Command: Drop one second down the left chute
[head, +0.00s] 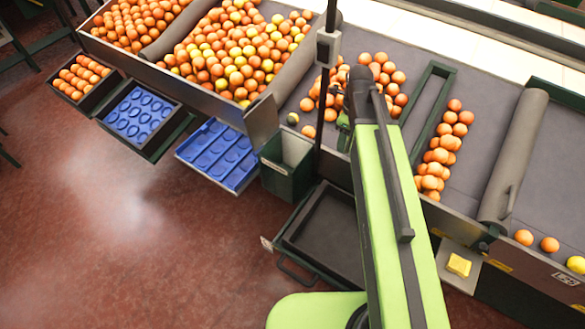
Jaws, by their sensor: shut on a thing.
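My gripper (343,129) is over the grey belt, at the near edge of a loose group of oranges (385,72). It is shut, and my arm hides most of it and what it holds, which seems to be an orange. A greenish orange (292,118) lies on the belt to the left of my gripper, with a plain orange (308,131) beside it. A dark green, open-topped box (287,165) like a chute stands at the belt's near edge, left of and below my gripper. Its inside looks empty from here.
A big heap of oranges and yellow fruit (235,50) fills the belt at left. Blue moulded trays (215,155) and an empty dark drawer (325,235) sit along the front. A thin dark post (322,100) rises near my gripper. A green frame (428,110) stands right.

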